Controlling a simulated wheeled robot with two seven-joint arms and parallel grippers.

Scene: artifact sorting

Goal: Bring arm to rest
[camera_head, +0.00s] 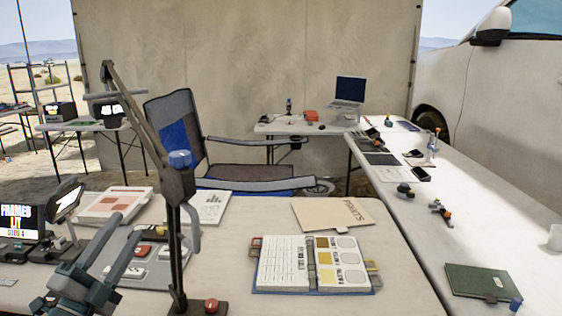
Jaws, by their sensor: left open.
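My left gripper (127,227) is at the lower left of the head view, above the near table (405,292). Its two grey fingers point up and away and stand apart, with nothing seen between them. Below and behind the fingers is a grey panel (187,270) with red and white blocks on it. Whether the fingers touch the panel cannot be told. My right gripper is not in view.
A dark jointed stand (173,185) with a red-knobbed base rises close right of my left gripper. A lit display (18,222) stands at left. An open binder (313,264) and a folder (332,214) lie right. A folding chair (185,135) stands behind.

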